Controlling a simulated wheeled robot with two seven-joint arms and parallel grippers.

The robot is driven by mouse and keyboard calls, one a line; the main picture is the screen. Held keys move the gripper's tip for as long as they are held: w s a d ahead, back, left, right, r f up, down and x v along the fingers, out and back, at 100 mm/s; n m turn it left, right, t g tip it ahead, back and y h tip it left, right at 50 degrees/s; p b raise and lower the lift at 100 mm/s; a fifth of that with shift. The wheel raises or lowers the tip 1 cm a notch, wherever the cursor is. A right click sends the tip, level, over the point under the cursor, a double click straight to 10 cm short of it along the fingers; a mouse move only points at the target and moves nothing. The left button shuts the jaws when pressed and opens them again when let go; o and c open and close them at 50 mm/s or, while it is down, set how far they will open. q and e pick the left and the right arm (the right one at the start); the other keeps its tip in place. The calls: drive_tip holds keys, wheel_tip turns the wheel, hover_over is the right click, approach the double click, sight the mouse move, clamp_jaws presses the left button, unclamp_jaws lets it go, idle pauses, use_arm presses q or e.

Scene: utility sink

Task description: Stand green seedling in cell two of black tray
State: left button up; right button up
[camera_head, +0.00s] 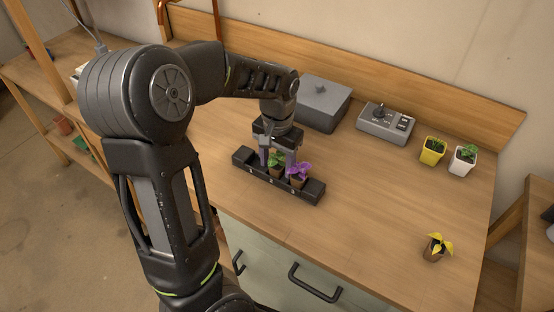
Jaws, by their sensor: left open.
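The black tray (312,193) lies on the wooden worktop and has numbered cells along its front. The green seedling (276,161) stands upright in a brown pot at the tray's middle cell, which looks like cell two. A purple seedling (299,172) in a brown pot is at the cell to its right. The left end of the tray looks empty. My left gripper (278,159) points down over the tray, open, with its fingers on either side of the green seedling. Whether they touch its pot cannot be told. My right gripper is out of view.
A yellow seedling (436,246) in a brown pot stands near the front right. A grey box (323,103), a grey control unit (387,124), a yellow pot (432,151) and a white pot (462,161) stand along the back.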

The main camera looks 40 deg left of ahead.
sight(277, 165)
use_arm(q)
wheel_tip(277, 165, up, 12)
drive_tip(key=shift+r+b, duration=0.15)
drive_tip(key=shift+b, duration=0.25)
idle(0.7)
